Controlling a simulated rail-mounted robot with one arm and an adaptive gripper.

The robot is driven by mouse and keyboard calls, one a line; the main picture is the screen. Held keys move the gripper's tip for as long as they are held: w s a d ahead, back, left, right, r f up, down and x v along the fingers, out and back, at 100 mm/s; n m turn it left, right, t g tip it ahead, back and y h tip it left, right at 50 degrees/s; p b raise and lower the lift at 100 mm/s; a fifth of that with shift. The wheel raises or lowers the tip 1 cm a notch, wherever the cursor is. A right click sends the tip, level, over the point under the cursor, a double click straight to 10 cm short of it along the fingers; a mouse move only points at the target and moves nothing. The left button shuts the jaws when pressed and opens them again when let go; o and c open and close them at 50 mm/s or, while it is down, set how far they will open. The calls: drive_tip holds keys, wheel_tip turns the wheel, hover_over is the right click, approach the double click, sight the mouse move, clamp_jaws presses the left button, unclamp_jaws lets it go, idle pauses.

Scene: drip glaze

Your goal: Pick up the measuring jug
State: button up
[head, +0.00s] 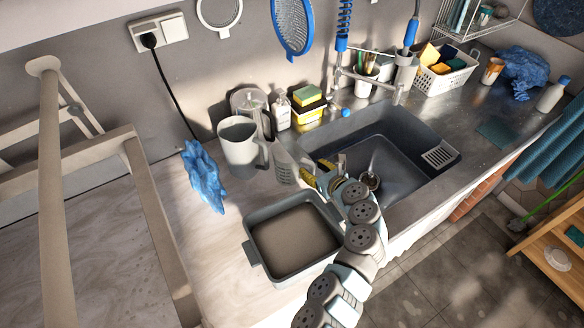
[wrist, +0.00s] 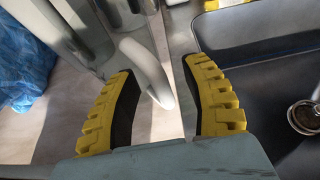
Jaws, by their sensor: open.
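The measuring jug appears to be the large grey jug (head: 236,150), standing upright on the counter left of the sink, its handle towards the sink. In the wrist view its grey body (wrist: 62,22) is at the upper left, partly cut off. Its pale curved handle (wrist: 150,68) reaches down between my fingers. My gripper (head: 318,172) is right of the jug, near the sink's left edge. In the wrist view, my gripper's yellow and black fingers (wrist: 160,68) are spread either side of the handle. I cannot tell whether they touch it.
A grey tray (head: 253,247) lies in front of the jug, and blue crumpled cloth or plastic (head: 204,176) is left of it. A clear container (head: 248,101) and a soap bottle (head: 281,112) stand behind. The sink (head: 400,150) is at the right.

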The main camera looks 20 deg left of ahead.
clamp_jaws()
wheel_tip(320, 180, up, 18)
drive_tip(key=f+p, duration=0.1)
drive_tip(key=p, duration=0.1)
drive_tip(key=s+d+r+m+t+h+p, duration=0.2)
drive_tip(key=s+d+r+p, duration=0.2)
drive_tip(key=s+d+p, duration=0.3)
drive_tip(key=s+d+r+m+t+h+p, duration=0.2)
drive_tip(key=s+d+p, duration=0.5)
drive_tip(key=d+p, duration=0.6)
drive_tip(key=shift+s+r+m+h+p, duration=0.35)
drive_tip(key=shift+r+m+p, duration=0.45)
drive_tip(key=shift+p, duration=0.4)
drive_tip(key=shift+w, duration=0.1)
drive_tip(key=shift+r, duration=0.1)
